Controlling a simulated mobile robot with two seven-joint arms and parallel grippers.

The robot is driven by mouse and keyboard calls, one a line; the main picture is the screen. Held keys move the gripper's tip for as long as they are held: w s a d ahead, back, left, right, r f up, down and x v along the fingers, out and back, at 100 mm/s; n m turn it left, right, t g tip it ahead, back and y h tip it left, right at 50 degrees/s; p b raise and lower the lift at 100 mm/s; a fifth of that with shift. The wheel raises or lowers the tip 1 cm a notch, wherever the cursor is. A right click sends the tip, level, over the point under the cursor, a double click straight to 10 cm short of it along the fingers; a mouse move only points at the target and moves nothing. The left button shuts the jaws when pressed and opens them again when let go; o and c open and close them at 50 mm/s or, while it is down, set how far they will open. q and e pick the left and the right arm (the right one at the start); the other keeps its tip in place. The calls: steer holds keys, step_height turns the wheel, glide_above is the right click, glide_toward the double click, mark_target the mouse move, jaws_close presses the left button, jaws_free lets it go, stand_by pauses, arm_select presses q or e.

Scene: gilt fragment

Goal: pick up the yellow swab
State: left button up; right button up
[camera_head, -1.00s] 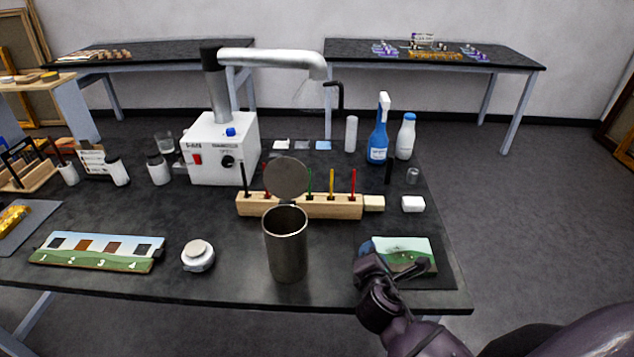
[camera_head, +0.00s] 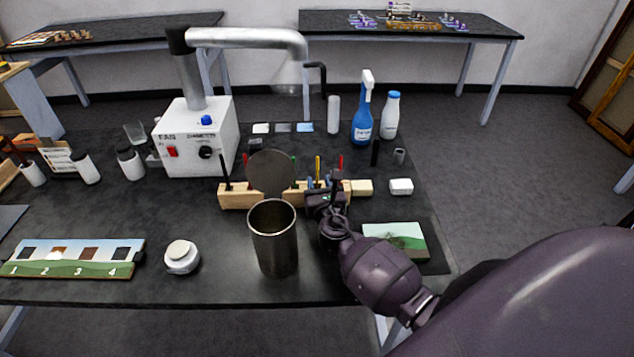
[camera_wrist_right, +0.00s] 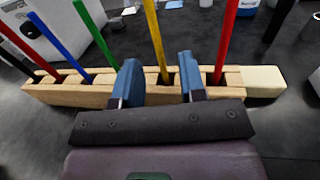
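The yellow swab (camera_head: 317,168) stands upright in the wooden rack (camera_head: 237,199); the right wrist view also shows the yellow swab (camera_wrist_right: 155,40). My right gripper (camera_head: 324,186) is at the front of the rack. In the right wrist view my right gripper (camera_wrist_right: 160,80) is open, with one blue finger on each side of the yellow swab's lower part. I cannot tell whether the fingers touch it. Green (camera_wrist_right: 95,30), blue (camera_wrist_right: 60,48) and red (camera_wrist_right: 227,42) swabs stand in neighbouring slots. My left gripper is not in view.
A steel canister (camera_head: 275,243) with a raised lid (camera_head: 271,173) stands just left of my right arm. A painted panel (camera_head: 400,239) lies to its right.

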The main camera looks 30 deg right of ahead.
mark_target(317, 174)
steer(key=x, duration=0.2)
steer(key=r+x, duration=0.1)
steer(key=x, duration=0.1)
steer(key=shift+w+d+f, duration=0.1)
steer(key=shift+w+d, duration=0.2)
steer(key=shift+w, duration=0.25)
steer(key=shift+c, duration=0.2)
jaws_close()
